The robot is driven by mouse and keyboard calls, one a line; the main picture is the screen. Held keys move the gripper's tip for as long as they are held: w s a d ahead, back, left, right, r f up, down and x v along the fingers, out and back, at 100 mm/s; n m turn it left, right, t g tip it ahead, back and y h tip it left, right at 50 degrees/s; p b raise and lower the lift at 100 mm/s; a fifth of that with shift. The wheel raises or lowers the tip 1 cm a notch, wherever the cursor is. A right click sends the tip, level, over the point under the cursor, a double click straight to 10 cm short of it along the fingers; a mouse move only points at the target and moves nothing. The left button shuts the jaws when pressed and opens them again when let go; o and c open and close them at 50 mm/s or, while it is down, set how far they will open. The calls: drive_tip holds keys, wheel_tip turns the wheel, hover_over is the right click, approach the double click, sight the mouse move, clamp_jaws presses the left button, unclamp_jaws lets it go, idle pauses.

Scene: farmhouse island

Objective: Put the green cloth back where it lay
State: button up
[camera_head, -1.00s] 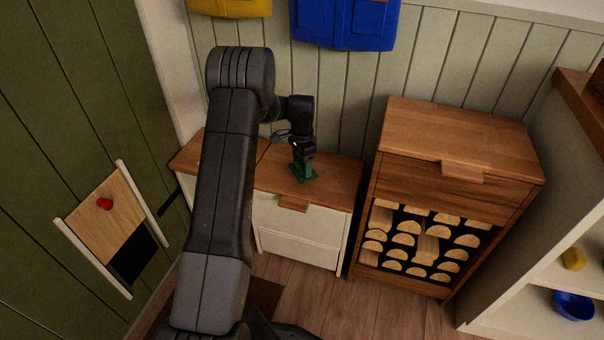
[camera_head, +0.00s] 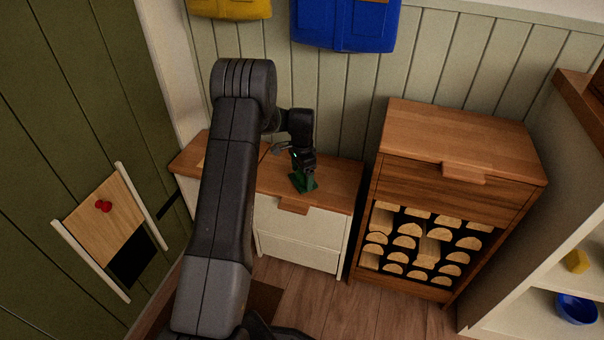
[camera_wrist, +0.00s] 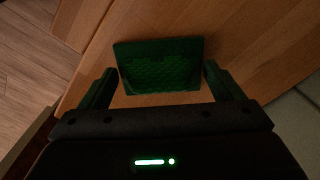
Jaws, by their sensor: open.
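The green cloth (camera_head: 307,188) lies on the wooden top of the low white cabinet (camera_head: 340,184), near its front edge above the wooden pull. In the wrist view the cloth (camera_wrist: 160,62) shows as a dark green, textured rectangle on the wood. My gripper (camera_head: 303,176) points down right over the cloth. In the wrist view its two green-looking fingers stand apart, one to each side of the cloth's near part, with bare wood showing between them and the cloth. I cannot tell how far the fingertips are above the wood.
A taller wooden cabinet (camera_head: 460,135) with stacked split logs stands close on the right. A white shelf (camera_head: 520,315) with a blue bowl (camera_head: 576,309) and a yellow block (camera_head: 575,262) is at far right. Blue (camera_head: 345,25) and yellow (camera_head: 230,8) hangings are on the back wall.

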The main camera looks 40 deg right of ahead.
wheel_tip(320, 180, up, 12)
drive_tip(key=p, duration=0.2)
drive_tip(key=shift+p, duration=0.35)
drive_tip(key=shift+r, duration=0.1)
wheel_tip(320, 180, down, 12)
drive_tip(key=b, duration=0.2)
drive_tip(key=shift+b, duration=0.4)
drive_tip(key=shift+r, duration=0.4)
drive_tip(key=shift+r+p, duration=0.55)
drive_tip(key=shift+r, duration=0.85)
